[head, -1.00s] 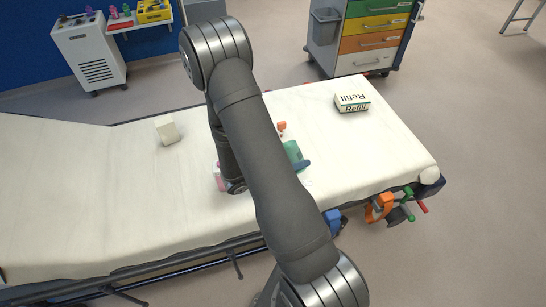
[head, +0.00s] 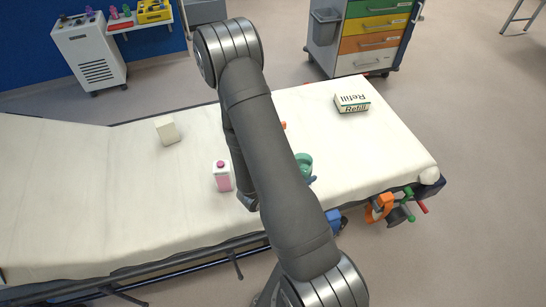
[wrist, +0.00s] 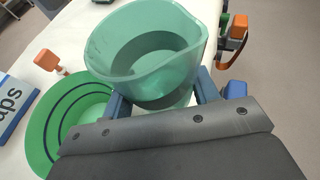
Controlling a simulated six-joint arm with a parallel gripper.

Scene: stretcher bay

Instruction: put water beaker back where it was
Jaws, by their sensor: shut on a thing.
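The water beaker is a translucent green cup with a pouring lip (wrist: 145,45). In the wrist view it stands between the two blue fingers of my gripper (wrist: 162,97), which is shut on it. Its open mouth shows and its inside looks dark; I cannot make out a water level. In the head view the beaker (head: 304,162) is just right of my forearm, over the right part of the stretcher, partly hidden by the arm.
A cream block (head: 167,130) is farther left. A Refill box (head: 352,102) lies at the back right. Orange and green clamps (head: 380,207) hang on the front right edge.

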